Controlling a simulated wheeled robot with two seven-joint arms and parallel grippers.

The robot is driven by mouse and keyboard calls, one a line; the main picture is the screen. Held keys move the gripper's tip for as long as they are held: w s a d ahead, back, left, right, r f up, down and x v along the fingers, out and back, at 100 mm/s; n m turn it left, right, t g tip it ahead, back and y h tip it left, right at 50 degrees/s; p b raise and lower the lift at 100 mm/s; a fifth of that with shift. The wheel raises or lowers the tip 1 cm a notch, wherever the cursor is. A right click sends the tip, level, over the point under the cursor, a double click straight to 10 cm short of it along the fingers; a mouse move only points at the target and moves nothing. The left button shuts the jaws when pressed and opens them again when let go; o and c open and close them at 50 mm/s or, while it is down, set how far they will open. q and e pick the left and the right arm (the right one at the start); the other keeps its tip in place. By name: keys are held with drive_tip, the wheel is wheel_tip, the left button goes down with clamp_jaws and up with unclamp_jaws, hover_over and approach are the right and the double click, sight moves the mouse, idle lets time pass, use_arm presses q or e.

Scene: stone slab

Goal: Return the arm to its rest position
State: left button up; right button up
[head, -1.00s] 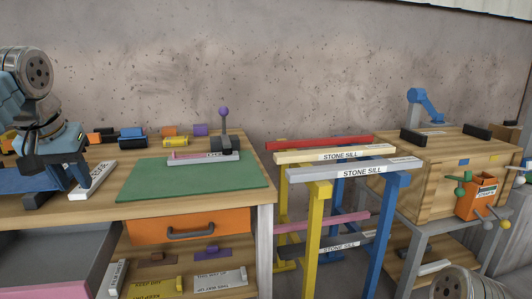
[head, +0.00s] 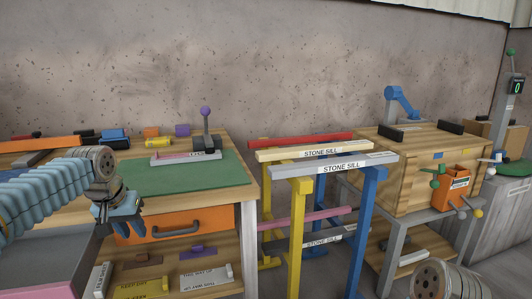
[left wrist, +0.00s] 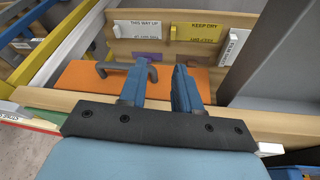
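My left gripper (head: 118,212) hangs in front of the workbench, near the left end of the orange drawer (head: 205,219). In the left wrist view, its two blue fingers (left wrist: 160,80) stand apart with nothing between them, so it is open and empty. The orange drawer front (left wrist: 80,76) and its grey handle show beyond the fingers. My left arm (head: 50,195) comes in from the left, bent, and covers the bench's left part. Of my right arm only a round joint (head: 445,281) shows at the bottom right; its gripper is out of view.
The bench carries a green mat (head: 160,182) and a lever press with a purple knob (head: 206,111). Under it, a shelf holds labelled blocks (head: 206,278). Stone sills (head: 335,166) lie on trestles to the right. A wooden crate (head: 405,175) stands farther right.

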use_arm(q)
drive_tip(key=s+d+f+g+h, duration=0.1)
drive_tip(key=d+f, duration=0.4)
drive_tip(key=f, duration=0.5)
drive_tip(key=s+d+f+m+h, duration=0.1)
drive_tip(key=d+f, duration=0.3)
drive_tip(key=f, duration=0.6)
drive_tip(key=d+f+g+h, duration=0.1)
drive_tip(key=d+f, duration=0.4)
drive_tip(key=f, duration=0.4)
drive_tip(key=s+d+f, duration=0.4)
drive_tip(key=s+f, duration=0.4)
drive_tip(key=s, duration=0.3)
drive_tip(key=s+d+f+n+g, duration=0.1)
drive_tip(key=s+d+f, duration=0.3)
drive_tip(key=s+f, duration=0.5)
drive_tip(key=s, duration=0.3)
drive_tip(key=shift+h, duration=0.3)
drive_tip(key=shift+f, duration=0.1)
drive_tip(key=shift+c, duration=0.2)
